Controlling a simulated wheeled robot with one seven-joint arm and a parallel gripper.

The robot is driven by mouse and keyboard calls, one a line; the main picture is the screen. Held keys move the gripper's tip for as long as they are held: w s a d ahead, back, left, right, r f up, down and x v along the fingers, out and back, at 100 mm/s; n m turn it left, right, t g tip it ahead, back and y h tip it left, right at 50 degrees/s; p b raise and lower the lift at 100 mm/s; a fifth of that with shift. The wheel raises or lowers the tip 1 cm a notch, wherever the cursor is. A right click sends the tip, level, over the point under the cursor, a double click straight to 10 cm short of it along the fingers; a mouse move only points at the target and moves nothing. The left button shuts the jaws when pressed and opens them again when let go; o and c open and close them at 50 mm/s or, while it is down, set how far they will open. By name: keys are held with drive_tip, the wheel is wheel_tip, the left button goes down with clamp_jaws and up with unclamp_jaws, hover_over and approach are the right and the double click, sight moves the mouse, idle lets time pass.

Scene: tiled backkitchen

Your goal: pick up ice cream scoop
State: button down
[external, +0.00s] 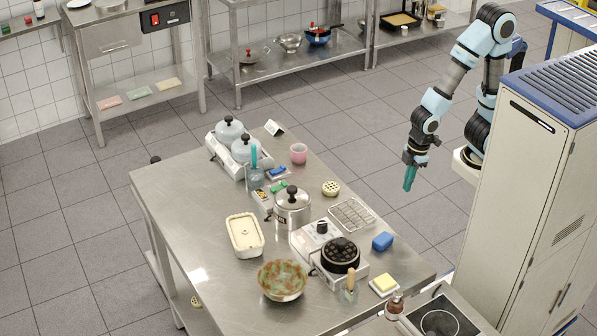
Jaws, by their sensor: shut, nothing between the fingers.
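I cannot make out an ice cream scoop for certain at this size. A utensil with a teal handle (254,157) stands upright in a small container (255,177) on the steel table, beside two grey domed lids. A small tool with a light handle (350,283) is near the table's front right edge; its kind is unclear. My gripper (409,186) has teal fingers, points down and is shut and empty. It hangs to the right of the table, apart from everything on it.
Open floor surrounds my gripper.

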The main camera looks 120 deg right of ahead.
sight(252, 151)
drive_tip(key=c, duration=1.6)
unclamp_jaws()
